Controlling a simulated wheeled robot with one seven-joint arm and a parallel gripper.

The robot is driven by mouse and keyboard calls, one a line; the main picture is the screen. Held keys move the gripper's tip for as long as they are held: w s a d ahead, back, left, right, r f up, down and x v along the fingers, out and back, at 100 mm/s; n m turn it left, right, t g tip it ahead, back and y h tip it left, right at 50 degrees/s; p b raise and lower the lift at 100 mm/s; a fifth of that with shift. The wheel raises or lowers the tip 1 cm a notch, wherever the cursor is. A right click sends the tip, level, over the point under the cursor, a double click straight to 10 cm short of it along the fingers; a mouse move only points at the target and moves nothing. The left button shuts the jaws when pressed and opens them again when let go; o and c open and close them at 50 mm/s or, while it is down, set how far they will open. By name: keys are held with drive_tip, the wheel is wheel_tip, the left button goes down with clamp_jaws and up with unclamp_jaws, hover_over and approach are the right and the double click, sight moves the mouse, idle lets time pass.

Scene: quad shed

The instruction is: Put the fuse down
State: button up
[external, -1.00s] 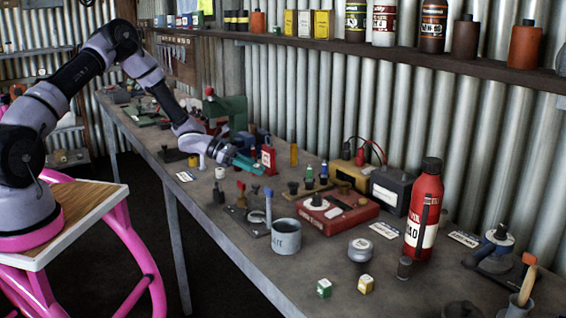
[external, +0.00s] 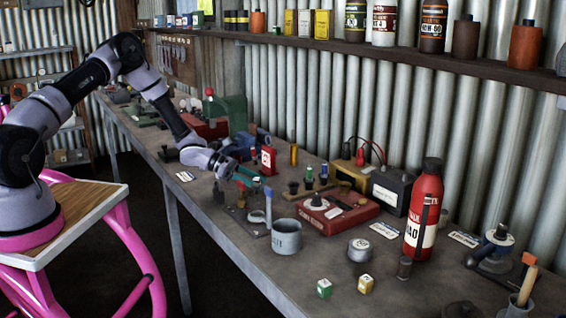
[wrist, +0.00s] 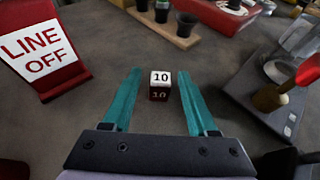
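A small cube-shaped block, likely the fuse, with a white top marked 10 and a dark red side (wrist: 160,85), appears on the grey bench in the wrist view. It lies between the tips of my gripper's teal fingers (wrist: 159,84), with a visible gap on each side. My gripper is open. In the external view my gripper (external: 246,176) is low over the bench, near the red sign (external: 268,160) and the lever switch. I cannot make out the 10 block there.
In the wrist view the LINE OFF sign (wrist: 42,48) stands left, a wooden rack with black cups (wrist: 165,27) is ahead, and the lever switch base (wrist: 262,92) is right. The external view shows a grey mug (external: 286,238), green cube (external: 324,288), yellow cube (external: 365,284) and red extinguisher (external: 424,212).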

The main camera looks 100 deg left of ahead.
drive_tip(key=shift+s+r, duration=0.2)
drive_tip(key=shift+r, duration=0.05)
drive_tip(key=v, duration=1.1)
drive_tip(key=shift+s+r, duration=0.15)
drive_tip(key=shift+s, duration=0.1)
drive_tip(key=w+d+r+m+g+h, duration=0.2)
drive_tip(key=w+d+r+m+g, duration=0.15)
drive_tip(key=d+r+m, duration=0.4)
drive_tip(key=w+d+r+m+g+h, duration=0.15)
drive_tip(key=w+d+r+m, duration=0.3)
drive_tip(key=d, duration=0.65)
drive_tip(key=w+d+r+m+g+h, duration=0.1)
drive_tip(key=w+d+r+m+g, duration=0.2)
drive_tip(key=d+r+m, duration=0.45)
drive_tip(key=s+d+r+m+y, duration=0.2)
drive_tip(key=s+d+r+m, duration=0.3)
drive_tip(key=d+m, duration=0.2)
drive_tip(key=s+d+r+m+t+y, duration=0.1)
drive_tip(key=s+d+r+m+y, duration=0.1)
drive_tip(key=s+d+r+m, duration=0.3)
drive_tip(key=s+d+r+m+y, duration=0.2)
drive_tip(key=s+d+r+m, duration=0.3)
drive_tip(key=d+m, duration=0.3)
drive_tip(key=d, duration=0.4)
drive_tip(key=shift+s+r+m+t, duration=0.3)
drive_tip(key=shift+s+r+m, duration=0.05)
drive_tip(key=shift+r, duration=0.05)
